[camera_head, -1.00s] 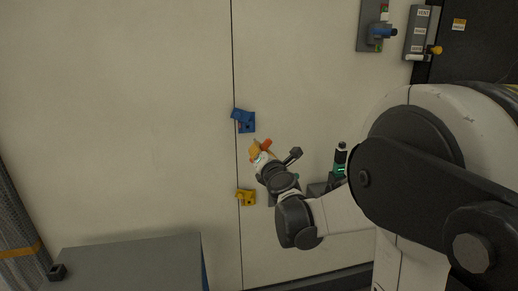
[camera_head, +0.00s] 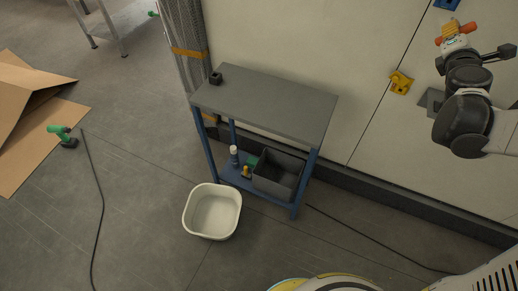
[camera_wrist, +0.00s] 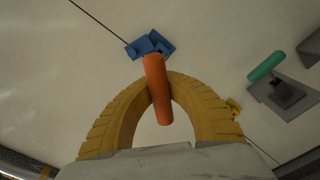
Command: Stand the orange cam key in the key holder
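The orange cam key (camera_wrist: 157,85) is a rounded orange bar. In the wrist view it lies between the two yellow fingertips of my gripper (camera_wrist: 160,78), which are closed on it. The head view also shows the key (camera_head: 469,28) at the tip of my gripper (camera_head: 452,34), at the upper right in front of the pale wall. A small dark square block (camera_head: 215,78) with an opening in its top stands on the far left corner of the grey table; it looks like the key holder. It is well apart from my gripper, and the wrist view does not show it.
Blue (camera_wrist: 150,44) and yellow (camera_head: 401,82) brackets sit on the wall.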

